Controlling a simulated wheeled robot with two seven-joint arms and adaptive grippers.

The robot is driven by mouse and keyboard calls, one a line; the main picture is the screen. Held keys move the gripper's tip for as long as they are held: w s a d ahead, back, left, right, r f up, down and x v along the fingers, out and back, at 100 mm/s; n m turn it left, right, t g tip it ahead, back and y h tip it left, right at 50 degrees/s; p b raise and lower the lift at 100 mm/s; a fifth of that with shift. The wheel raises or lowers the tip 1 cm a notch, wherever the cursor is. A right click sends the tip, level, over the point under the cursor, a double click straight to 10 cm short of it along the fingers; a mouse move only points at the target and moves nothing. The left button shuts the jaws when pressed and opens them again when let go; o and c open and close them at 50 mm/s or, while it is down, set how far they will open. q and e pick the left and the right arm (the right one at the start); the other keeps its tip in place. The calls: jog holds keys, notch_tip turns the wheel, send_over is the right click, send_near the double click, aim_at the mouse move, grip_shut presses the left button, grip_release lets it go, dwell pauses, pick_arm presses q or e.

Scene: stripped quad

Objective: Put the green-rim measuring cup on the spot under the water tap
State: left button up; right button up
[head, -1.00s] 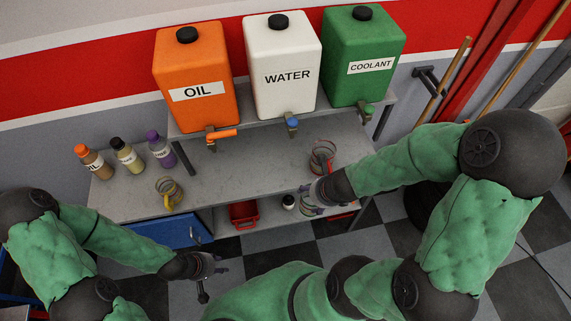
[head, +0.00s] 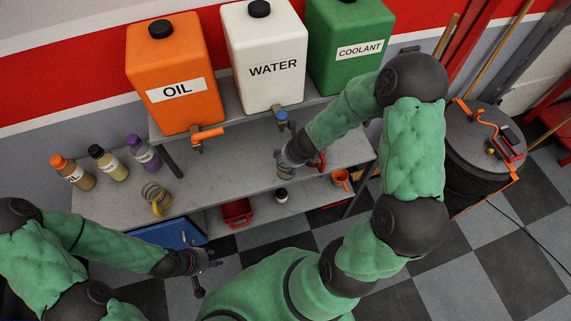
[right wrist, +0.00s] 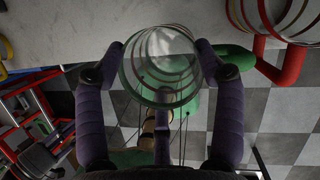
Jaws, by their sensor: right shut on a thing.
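The measuring cup (right wrist: 160,65), clear with a dull green rim, is between the fingers of my right gripper (right wrist: 162,75) in the right wrist view. In the head view my right gripper (head: 287,163) is shut on it at the front part of the bench, below the water tap (head: 282,117) with its blue knob. The cup is mostly hidden there by the gripper. The spot under the tap cannot be made out behind my right arm. The white WATER tank (head: 268,60) stands on the raised shelf. My left gripper (head: 203,272) is open and empty at the lower left.
A yellow-handled cup (head: 156,200) stands on the bench (head: 215,185) at the left. A red-handled cup is close beside my right gripper; its handle (right wrist: 287,65) shows in the right wrist view. Several bottles (head: 108,163) stand at the far left. An orange tap (head: 205,135) juts out nearby.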

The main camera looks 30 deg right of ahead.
jog(key=shift+w+d+f, duration=0.15)
jog(key=shift+w+f, duration=0.65)
jog(key=shift+f, duration=0.05)
jog(key=shift+w+f, duration=0.2)
jog(key=shift+f, duration=0.05)
notch_tip(320, 180, down, 3)
jog(key=shift+w+f+b, duration=0.1)
jog(key=shift+f+b, duration=0.1)
jog(key=shift+b, duration=0.95)
jog(key=shift+r, duration=0.1)
jog(key=o, duration=1.6)
jog(key=shift+o, duration=0.2)
